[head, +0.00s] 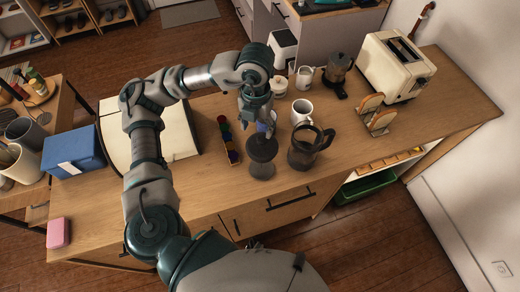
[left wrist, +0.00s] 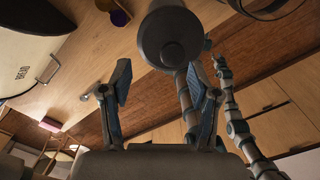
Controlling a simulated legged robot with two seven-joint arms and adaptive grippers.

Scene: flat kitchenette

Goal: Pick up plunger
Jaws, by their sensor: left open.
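The plunger (head: 262,158) appears to be the dark grey, narrow-waisted piece standing upright on the wooden counter, left of a dark, open-topped jug (head: 305,150) with a handle. In the left wrist view, the dark round piece (left wrist: 172,38) seen end-on, just beyond the fingertips and a little right of centre, looks like the same thing. My left gripper (head: 264,120) is directly above and behind it, pointing down. Its two fingers (left wrist: 158,78) are spread, with nothing between them. Whether a fingertip touches the plunger cannot be told.
A row of coloured pieces (head: 227,140) lies close left of the plunger. A white mug (head: 301,111) stands behind the jug. A bread box (head: 180,135), blue box (head: 73,152) and toaster (head: 395,66) stand farther off. The front counter strip is mostly clear.

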